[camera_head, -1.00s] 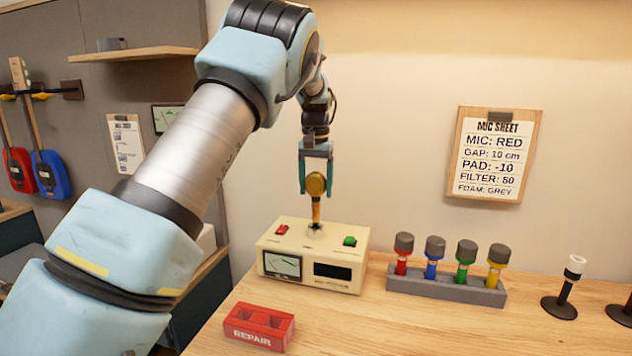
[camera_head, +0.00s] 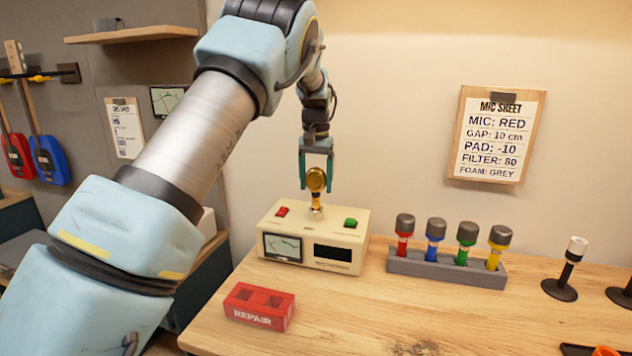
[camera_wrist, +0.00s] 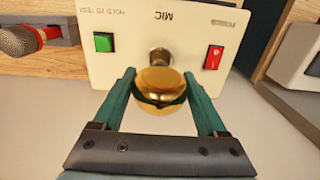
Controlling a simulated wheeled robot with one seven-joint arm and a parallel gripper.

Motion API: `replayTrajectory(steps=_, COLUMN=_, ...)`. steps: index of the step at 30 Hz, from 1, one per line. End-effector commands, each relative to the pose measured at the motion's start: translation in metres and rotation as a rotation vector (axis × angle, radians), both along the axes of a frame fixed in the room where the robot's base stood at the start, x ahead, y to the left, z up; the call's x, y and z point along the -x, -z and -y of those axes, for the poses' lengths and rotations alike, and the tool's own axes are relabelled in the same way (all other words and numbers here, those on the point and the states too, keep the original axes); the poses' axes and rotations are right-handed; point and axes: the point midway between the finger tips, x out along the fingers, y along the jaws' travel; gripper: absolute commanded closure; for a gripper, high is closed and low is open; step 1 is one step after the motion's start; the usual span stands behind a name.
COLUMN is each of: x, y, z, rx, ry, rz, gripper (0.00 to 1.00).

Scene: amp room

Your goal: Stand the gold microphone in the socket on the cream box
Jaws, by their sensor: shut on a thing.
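My gripper (camera_head: 316,176) is shut on the gold microphone (camera_head: 316,183), holding it upright by its round head above the cream box (camera_head: 338,268). The microphone's lower end is at the middle of the box top, where the socket is; the socket itself is hidden under it. In the wrist view the gold head (camera_wrist: 160,88) sits between my green fingers, and the stem end meets the box top near the "MIC" label. I cannot tell how deep the stem sits. A red switch (camera_head: 282,212) and a green button (camera_head: 350,223) flank it.
A grey rack (camera_head: 440,268) with several coloured microphones stands right of the box. A red REPAIR block (camera_head: 258,306) lies in front. A black stand with a white top (camera_head: 568,268) is farther right. The front middle of the table is clear.

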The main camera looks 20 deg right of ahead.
Motion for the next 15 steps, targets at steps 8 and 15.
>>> replayTrajectory(steps=8, x=-0.0001, y=-0.0005, z=0.0001, rx=0.001, ry=0.000, rz=0.001, gripper=0.03)
replayTrajectory(steps=15, x=0.0001, y=0.0002, z=0.0000, rx=-0.001, ry=0.000, rz=-0.001, gripper=0.00)
